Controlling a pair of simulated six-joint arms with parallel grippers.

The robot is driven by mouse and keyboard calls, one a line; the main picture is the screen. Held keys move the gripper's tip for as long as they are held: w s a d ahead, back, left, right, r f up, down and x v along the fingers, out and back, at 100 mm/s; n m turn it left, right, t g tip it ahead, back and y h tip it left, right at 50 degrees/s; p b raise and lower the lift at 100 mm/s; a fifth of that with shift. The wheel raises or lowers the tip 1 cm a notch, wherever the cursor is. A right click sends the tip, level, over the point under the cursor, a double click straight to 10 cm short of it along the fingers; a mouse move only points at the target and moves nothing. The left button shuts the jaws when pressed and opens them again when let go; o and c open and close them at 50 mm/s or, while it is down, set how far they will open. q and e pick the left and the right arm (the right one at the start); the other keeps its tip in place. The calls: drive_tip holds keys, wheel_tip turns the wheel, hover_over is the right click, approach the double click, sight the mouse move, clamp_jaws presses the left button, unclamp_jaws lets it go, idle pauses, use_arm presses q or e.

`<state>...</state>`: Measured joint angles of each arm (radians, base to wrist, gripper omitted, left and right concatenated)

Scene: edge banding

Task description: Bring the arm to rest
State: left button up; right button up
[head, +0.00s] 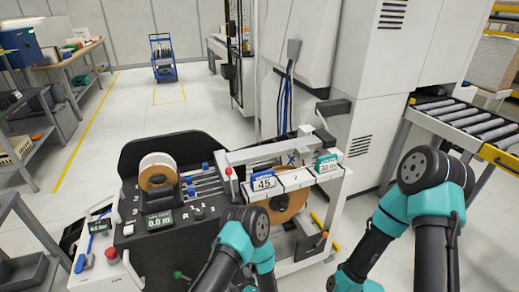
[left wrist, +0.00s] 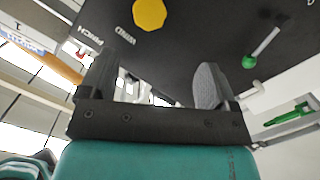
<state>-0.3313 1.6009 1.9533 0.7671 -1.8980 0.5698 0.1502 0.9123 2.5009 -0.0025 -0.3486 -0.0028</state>
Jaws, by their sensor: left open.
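My left gripper (left wrist: 155,85) shows in the left wrist view with its two dark fingers spread apart and nothing between them. Beyond the fingers is the dark panel (left wrist: 190,35) of a machine, with a yellow knob and a green-tipped lever on it. In the head view my left arm, teal and black, comes up from the bottom middle in front of the edge banding machine (head: 130,240); its fingers cannot be made out there. My right arm stands at the right with its elbow raised. Its gripper is out of view.
The machine carries a tape roll (head: 157,171), a red button (head: 111,254), a display (head: 160,219) and numbered blocks (head: 263,183). A roller conveyor (head: 470,122) is at the right. A blue cart (head: 162,58) stands at the back.

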use_arm(q)
drive_tip(key=a+m+g+h, duration=0.4)
drive_tip(key=a+g+h, duration=0.1)
drive_tip(key=a+g, duration=0.2)
drive_tip(key=s+a+r+m+g+h, duration=0.2)
drive_tip(key=s+a+g, duration=0.1)
drive_tip(key=s, duration=0.4)
drive_tip(key=s+a+r+m+g+h, duration=0.2)
drive_tip(key=s+a+r+m+g, duration=0.1)
drive_tip(key=s, duration=0.4)
drive_tip(key=shift+a+r+g+h, duration=0.2)
drive_tip(key=shift+g+h, duration=0.2)
drive_tip(key=shift+g, duration=0.5)
